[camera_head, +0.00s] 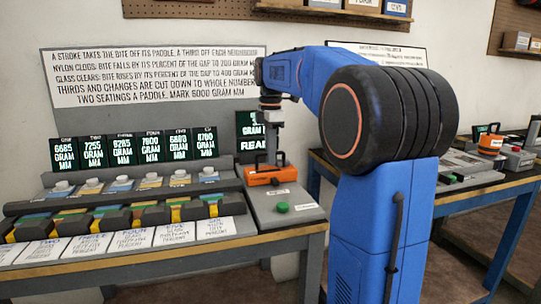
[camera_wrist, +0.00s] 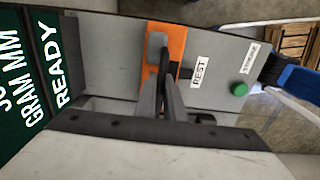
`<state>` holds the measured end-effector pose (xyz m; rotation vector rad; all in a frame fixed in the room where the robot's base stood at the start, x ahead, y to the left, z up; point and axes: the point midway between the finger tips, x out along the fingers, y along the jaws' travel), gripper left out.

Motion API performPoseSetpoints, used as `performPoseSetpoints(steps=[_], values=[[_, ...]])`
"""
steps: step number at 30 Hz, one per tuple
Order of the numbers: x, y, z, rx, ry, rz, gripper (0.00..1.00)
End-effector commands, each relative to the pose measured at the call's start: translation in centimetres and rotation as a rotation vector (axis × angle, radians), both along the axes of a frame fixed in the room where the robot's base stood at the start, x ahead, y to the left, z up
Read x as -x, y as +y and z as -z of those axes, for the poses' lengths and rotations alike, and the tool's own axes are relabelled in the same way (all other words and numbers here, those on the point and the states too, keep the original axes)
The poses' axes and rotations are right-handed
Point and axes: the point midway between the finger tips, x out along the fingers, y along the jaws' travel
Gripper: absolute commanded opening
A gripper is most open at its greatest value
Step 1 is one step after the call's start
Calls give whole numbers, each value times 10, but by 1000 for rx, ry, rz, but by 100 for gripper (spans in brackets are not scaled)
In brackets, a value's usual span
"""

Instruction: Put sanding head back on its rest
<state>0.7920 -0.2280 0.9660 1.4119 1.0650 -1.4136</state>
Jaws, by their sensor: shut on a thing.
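The sanding head (camera_head: 270,175) is an orange block with a dark grip on top. It is at the grey machine box (camera_head: 262,207) at the right end of the near bench. My gripper (camera_head: 270,160) points down from above and is shut on its grip. In the wrist view the orange sanding head (camera_wrist: 176,44) lies between and behind my fingers, beside a white label reading REST (camera_wrist: 200,72). My fingers hide part of it. I cannot tell whether its underside touches the box.
A green button (camera_head: 282,207) labelled STROKE is on the box front. A screen reading READY (camera_head: 250,145) stands behind. Several paddles, knobs and gram-mm displays (camera_head: 135,150) line the bench to the left. Another bench (camera_head: 480,185) with an orange item (camera_head: 490,142) is at right.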

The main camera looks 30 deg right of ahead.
Motion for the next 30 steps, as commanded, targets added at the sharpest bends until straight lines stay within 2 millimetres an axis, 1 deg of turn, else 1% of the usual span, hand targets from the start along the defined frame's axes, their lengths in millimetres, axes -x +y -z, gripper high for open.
performPoseSetpoints(steps=[11,12,13,14,23,26,30], values=[[0,0,3,1,-2,0,0],[0,0,3,0,-1,0,18],[0,0,3,0,-1,0,26],[0,0,3,0,-1,0,28],[0,0,2,0,-1,0,28],[0,0,-4,0,-1,0,28],[-1,0,-23,1,-2,0,28]])
